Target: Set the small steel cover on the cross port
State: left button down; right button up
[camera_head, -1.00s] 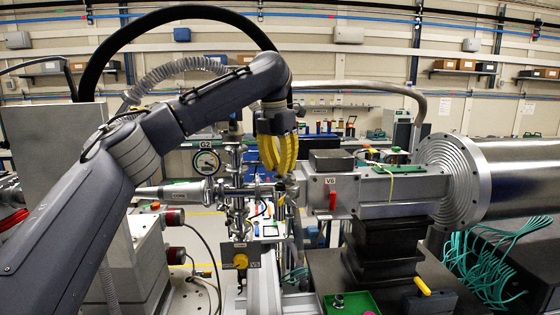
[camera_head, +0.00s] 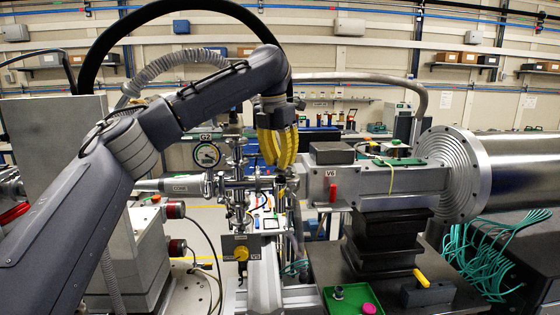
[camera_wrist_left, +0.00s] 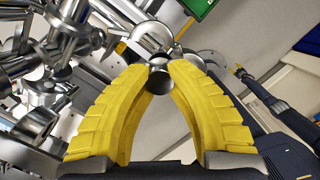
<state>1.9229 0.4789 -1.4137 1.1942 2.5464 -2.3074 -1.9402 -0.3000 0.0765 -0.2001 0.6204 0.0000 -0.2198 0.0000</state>
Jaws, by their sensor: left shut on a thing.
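My left gripper (camera_head: 280,168) points down beside the upper part of the steel pipework (camera_head: 237,184), left of the V6 valve block. In the left wrist view its yellow fingertips (camera_wrist_left: 159,66) are closed together on a small round steel piece (camera_wrist_left: 159,81), which looks like the small steel cover. Round steel flanges (camera_wrist_left: 150,37) show just beyond the fingertips. I cannot tell which of them is the cross port, or whether the cover touches anything. In the head view the cover is too small to make out.
The V6 block (camera_head: 328,187) with its red handle stands close right of the fingers. The G2 gauge (camera_head: 207,155) and the V5 valve with a yellow knob (camera_head: 241,254) are to the left and below. A green tray (camera_head: 343,300) lies at the front. A large steel cylinder (camera_head: 520,185) fills the right.

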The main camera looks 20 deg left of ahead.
pick_arm(q)
jog(key=shift+f, duration=0.55)
dwell(0.7)
jog(key=c, duration=1.3)
grip_release()
